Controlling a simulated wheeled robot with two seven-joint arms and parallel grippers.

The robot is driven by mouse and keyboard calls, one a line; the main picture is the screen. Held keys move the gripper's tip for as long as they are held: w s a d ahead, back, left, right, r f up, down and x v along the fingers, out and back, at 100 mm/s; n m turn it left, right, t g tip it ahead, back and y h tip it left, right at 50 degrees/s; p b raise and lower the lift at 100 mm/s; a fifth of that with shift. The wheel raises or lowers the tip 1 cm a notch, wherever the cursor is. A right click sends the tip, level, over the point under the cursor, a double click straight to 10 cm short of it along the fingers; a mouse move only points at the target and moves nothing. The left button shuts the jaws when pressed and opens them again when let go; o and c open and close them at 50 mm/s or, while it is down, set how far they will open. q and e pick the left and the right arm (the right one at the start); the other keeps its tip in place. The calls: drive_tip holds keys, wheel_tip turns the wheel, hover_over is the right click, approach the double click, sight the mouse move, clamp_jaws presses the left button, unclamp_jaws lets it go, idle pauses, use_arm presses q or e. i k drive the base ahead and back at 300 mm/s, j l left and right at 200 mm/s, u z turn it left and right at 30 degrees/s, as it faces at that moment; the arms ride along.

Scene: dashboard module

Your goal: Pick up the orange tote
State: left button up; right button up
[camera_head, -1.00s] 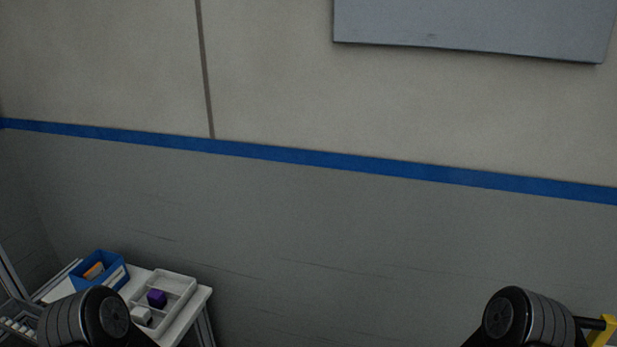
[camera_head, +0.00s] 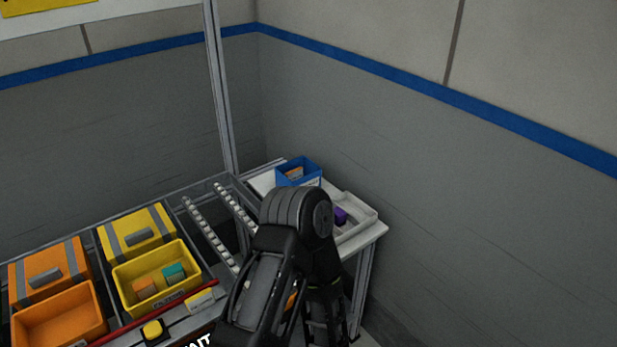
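The orange tote (camera_head: 60,322) is an open-topped bin at the lower left corner, cut off by the bottom of the picture. Its inside looks empty where it shows. A closed orange box (camera_head: 47,270) with grey strips and a dark handle sits directly behind it.
A yellow tote (camera_head: 117,283) holding orange and teal pieces is right of the orange tote, with a closed yellow box (camera_head: 137,232) behind. A red rail (camera_head: 128,325) runs in front. A side table (camera_head: 376,231) carries a blue bin (camera_head: 300,171). A post (camera_head: 221,100) rises behind.

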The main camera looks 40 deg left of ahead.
sight(75, 316)
drive_tip(key=k+l+u, duration=0.1)
drive_tip(key=u, duration=2.85)
drive_tip(key=z, duration=0.45)
drive_tip(key=j+z, duration=0.2)
drive_tip(key=z, duration=0.25)
drive_tip(key=j+z, duration=0.25)
drive_tip(key=z, duration=0.15)
drive_tip(key=k+j+z, duration=0.1)
drive_tip(key=z, duration=0.35)
drive_tip(key=k+j+z, duration=0.1)
drive_tip(key=z, duration=0.3)
drive_tip(key=k+j+z, duration=0.4)
drive_tip(key=k+j, duration=0.6)
drive_tip(key=i+j, duration=0.15)
drive_tip(key=j, duration=0.25)
